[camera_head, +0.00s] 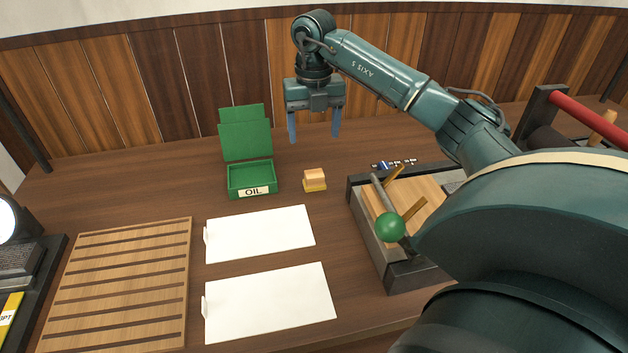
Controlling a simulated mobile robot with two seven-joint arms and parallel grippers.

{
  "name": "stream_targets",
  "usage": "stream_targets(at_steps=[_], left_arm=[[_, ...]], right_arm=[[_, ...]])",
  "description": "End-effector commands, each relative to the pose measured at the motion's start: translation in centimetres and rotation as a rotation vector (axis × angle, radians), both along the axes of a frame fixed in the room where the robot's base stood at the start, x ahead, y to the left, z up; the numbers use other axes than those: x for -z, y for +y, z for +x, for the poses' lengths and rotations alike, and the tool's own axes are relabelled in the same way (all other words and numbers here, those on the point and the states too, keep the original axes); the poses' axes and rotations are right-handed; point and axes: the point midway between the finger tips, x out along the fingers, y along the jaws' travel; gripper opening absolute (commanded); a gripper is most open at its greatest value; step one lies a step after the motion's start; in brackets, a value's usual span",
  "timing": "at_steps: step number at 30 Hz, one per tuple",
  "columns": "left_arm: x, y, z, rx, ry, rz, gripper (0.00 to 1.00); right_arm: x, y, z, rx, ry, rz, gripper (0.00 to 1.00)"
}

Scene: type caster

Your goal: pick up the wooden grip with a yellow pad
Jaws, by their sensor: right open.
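The wooden grip (315,176) is a small light-wood block standing on a yellow pad (315,187). It sits on the table just right of the green box. My right gripper (314,138) points down with its two blue fingers spread apart and nothing between them. In the picture it is above and behind the wooden grip, apart from it. My left gripper does not show.
A green open box labelled OIL (251,180) stands left of the grip. Two white sheets (260,233) and a slatted wooden rack (120,285) lie in front and left. A dark-framed wooden press with a green ball knob (390,227) stands right, partly hidden by my arm.

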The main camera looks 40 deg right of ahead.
Motion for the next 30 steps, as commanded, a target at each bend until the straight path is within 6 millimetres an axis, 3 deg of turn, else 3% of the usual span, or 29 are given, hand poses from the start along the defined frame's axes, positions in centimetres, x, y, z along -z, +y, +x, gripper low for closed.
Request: stream_targets(at_steps=[9,17,25,30], left_arm=[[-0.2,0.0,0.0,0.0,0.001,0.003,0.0],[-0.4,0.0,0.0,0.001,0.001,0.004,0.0],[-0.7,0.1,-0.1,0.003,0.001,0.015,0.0],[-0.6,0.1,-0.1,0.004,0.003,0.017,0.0]], right_arm=[[5.7,0.1,-0.1,-0.002,0.004,0.001,0.71],[7.7,0.1,-0.2,-0.004,0.003,0.001,0.71],[11.6,0.3,-0.5,-0.001,0.002,0.002,0.71],[12.3,0.3,-0.4,-0.003,0.0,0.001,0.71]])
